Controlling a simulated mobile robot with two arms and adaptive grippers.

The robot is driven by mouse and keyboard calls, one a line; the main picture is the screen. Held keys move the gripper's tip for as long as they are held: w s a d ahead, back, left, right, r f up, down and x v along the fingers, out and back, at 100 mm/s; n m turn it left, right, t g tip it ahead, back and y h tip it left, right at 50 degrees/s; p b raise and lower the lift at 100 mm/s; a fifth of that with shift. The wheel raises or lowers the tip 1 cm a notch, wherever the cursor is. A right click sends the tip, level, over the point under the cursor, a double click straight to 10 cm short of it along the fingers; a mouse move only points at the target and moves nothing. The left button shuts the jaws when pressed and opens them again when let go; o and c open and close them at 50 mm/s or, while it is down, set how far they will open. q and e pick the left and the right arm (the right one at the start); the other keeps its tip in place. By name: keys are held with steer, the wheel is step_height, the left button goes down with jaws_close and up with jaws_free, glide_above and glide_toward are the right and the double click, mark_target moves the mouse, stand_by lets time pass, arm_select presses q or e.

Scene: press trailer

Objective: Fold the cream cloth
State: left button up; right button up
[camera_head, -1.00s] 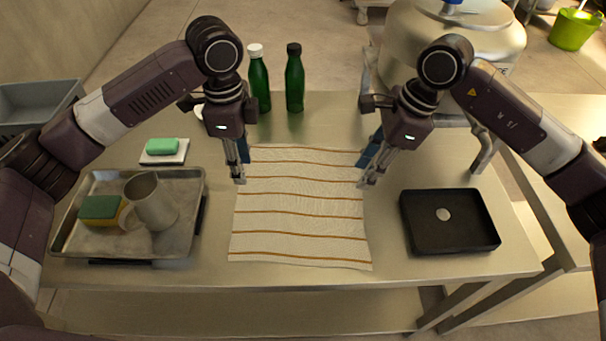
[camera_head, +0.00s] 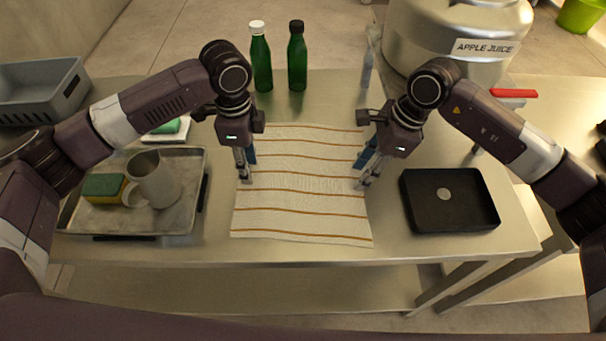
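The cream cloth (camera_head: 300,205) with orange-brown stripes lies spread flat on the metal table, its long sides running away from me. My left gripper (camera_head: 246,181) points down at the cloth's left edge, about halfway along. My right gripper (camera_head: 361,185) points down at its right edge, at about the same depth. The fingers of both look close together, but I cannot tell whether they are open or shut, or whether they touch the cloth. No raised fold shows. The grippers hide small parts of the side edges.
Left of the cloth, a metal tray (camera_head: 75,218) holds a mug (camera_head: 155,180) and a sponge (camera_head: 104,187). A black tray (camera_head: 470,215) with a pale disc stands to the right. Two green bottles (camera_head: 261,64) (camera_head: 297,62) stand behind. A large juice vessel (camera_head: 420,30) is at back right.

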arm_select(q)
steer(key=shift+f, duration=0.1)
arm_select(e)
steer(key=shift+f, duration=0.1)
stand_by(0.3)
arm_select(q)
steer(key=shift+c, duration=1)
arm_select(e)
steer(key=shift+f, duration=0.1)
steer(key=shift+c, duration=1)
arm_select(q)
steer(key=shift+s+f, duration=0.1)
steer(key=shift+f, duration=0.15)
jaws_close()
arm_select(e)
steer(key=shift+s+f, duration=0.1)
steer(key=shift+f, duration=0.05)
jaws_close()
